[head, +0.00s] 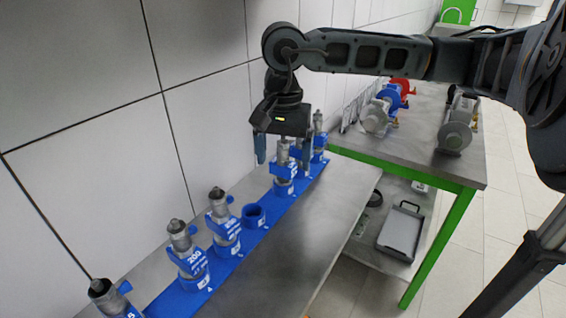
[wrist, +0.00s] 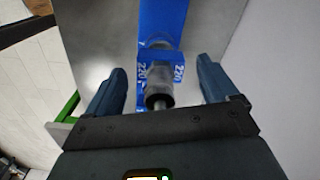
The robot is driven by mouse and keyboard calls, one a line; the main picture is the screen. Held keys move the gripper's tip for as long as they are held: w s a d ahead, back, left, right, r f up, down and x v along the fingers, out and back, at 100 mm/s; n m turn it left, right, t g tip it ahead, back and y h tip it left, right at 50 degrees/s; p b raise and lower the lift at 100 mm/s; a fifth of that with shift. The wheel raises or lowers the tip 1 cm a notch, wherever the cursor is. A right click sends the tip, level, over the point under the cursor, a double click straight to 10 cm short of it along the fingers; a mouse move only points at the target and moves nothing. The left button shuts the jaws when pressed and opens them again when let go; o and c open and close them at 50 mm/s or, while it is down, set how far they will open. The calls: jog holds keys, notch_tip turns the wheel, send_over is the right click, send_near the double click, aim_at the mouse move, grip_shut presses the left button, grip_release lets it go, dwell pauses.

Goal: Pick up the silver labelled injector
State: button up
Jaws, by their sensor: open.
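Several silver-grey injectors with blue labels stand upright in a blue rack (head: 233,262) along the wall-side bench. My gripper (head: 284,164) is above the rack's far half, pointing down and open. One silver injector (head: 284,180) is below and between its fingers, its upper part partly hidden by the gripper. In the wrist view this injector (wrist: 158,90) lies between the two spread fingers, with 220 on its blue label. I see a gap on each side of it. Nearer injectors include one marked 200 (head: 190,258) and one to its right (head: 223,222).
An empty blue holder (head: 253,216) is in the rack's middle. Another injector (head: 318,137) stands just beyond my gripper. The wall (head: 200,140) is close on the left. A green-framed table (head: 420,160) with pumps is at the back right. The bench's right side is clear.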

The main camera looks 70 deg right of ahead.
jog(key=shift+f, duration=0.25)
jog(key=shift+c, duration=0.5)
jog(key=c, duration=1.2)
